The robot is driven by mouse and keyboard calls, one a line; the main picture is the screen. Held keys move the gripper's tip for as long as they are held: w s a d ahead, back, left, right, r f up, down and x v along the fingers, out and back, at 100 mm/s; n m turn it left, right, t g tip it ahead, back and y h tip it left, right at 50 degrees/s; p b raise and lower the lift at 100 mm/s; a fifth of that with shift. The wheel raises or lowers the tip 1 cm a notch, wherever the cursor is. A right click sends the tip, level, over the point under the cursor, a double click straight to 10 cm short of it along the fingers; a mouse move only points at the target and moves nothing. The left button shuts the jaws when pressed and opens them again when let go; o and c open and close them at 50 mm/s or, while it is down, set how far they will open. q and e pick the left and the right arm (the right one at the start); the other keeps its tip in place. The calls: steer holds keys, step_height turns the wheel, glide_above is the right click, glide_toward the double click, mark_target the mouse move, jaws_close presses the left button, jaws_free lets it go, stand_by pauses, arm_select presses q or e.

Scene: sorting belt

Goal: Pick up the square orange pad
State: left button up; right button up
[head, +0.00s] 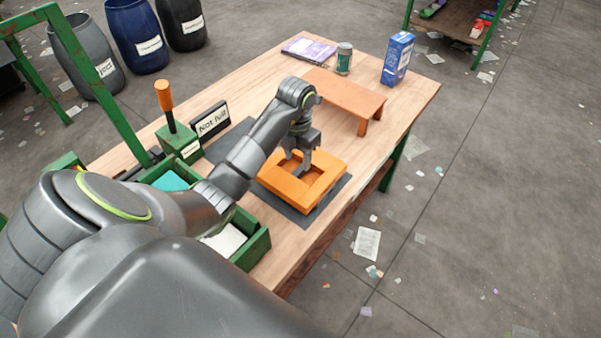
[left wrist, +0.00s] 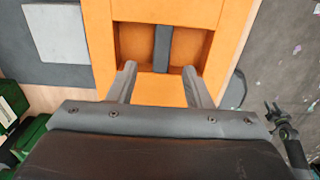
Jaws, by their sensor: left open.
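A square orange piece (head: 328,178) with a raised rim and a sunken middle lies on a dark grey mat (head: 343,190) near the table's right edge. It fills the middle of the left wrist view (left wrist: 103,50), where a dark grey bar (left wrist: 162,45) crosses its hollow. I cannot tell whether a separate pad lies inside the rim. My left gripper (head: 294,163) is open and points down over the hollow. What seems to be my right gripper (left wrist: 272,108) is small and dark at the right.
Green bins (head: 258,246), a green block with an orange-handled lever (head: 166,98) and a sign (head: 210,120) are at left.

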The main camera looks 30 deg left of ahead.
mark_target(300, 168)
arm_select(q)
steer(key=shift+w+f+b, duration=0.1)
steer(key=shift+f+b, duration=0.25)
steer(key=shift+f, duration=0.1)
steer(key=shift+w+d+f+b, duration=0.1)
steer(key=shift+w+f+b, duration=0.1)
steer(key=shift+f+b, duration=0.6)
steer(key=shift+w+f+p, duration=0.2)
steer(key=shift+f+p, duration=0.15)
steer(key=shift+f, duration=1.05)
jaws_close()
